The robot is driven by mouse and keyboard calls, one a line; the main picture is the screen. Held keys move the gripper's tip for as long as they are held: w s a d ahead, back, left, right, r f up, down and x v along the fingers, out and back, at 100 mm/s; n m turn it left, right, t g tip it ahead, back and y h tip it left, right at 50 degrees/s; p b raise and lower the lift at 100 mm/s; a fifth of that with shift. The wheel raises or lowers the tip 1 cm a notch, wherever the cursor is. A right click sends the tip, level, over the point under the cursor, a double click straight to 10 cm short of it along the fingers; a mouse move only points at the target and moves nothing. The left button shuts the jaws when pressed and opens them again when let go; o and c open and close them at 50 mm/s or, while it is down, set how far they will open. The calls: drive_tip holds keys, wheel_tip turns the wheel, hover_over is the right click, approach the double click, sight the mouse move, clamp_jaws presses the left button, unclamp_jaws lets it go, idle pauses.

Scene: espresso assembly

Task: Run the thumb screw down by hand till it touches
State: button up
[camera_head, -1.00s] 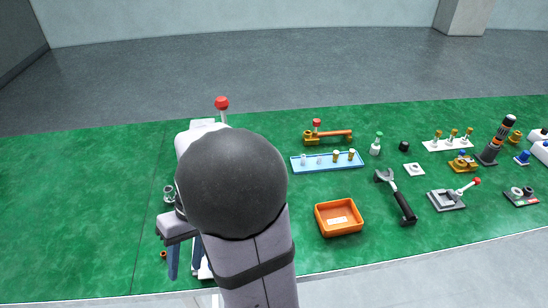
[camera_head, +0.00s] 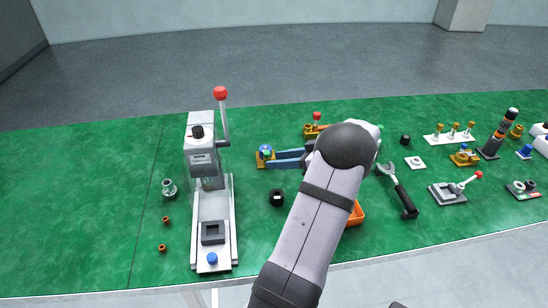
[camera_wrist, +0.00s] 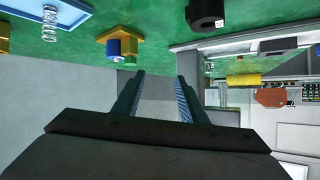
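The thumb screw cannot be told for certain; a small blue knob (camera_head: 212,258) sits at the front end of the press (camera_head: 226,225), which stands upright with a red-balled lever (camera_head: 220,93). My gripper (camera_head: 288,159) is at the right of the press, beside an orange-yellow holder with a blue and green top (camera_head: 265,152). That holder also shows in the wrist view (camera_wrist: 121,46), beyond the fingertips. My gripper's blue fingers (camera_wrist: 156,78) are apart with nothing between them. The gripper is well away from the blue knob.
A black cylinder (camera_head: 277,197) stands right of the press. A glass item (camera_head: 168,188) and two small orange-brown parts (camera_head: 166,220) lie at its left. My arm partly covers an orange bin (camera_head: 356,214). A wrench-like tool (camera_head: 398,190) lies further right. Green table at far left is clear.

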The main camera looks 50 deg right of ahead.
drive_tip(key=t+h, duration=0.1)
drive_tip(key=h, duration=0.1)
approach(268, 153)
drive_tip(key=shift+x, duration=0.8)
drive_tip(key=shift+p+x, duration=0.95)
drive_tip(key=shift+x, duration=2)
clamp_jaws()
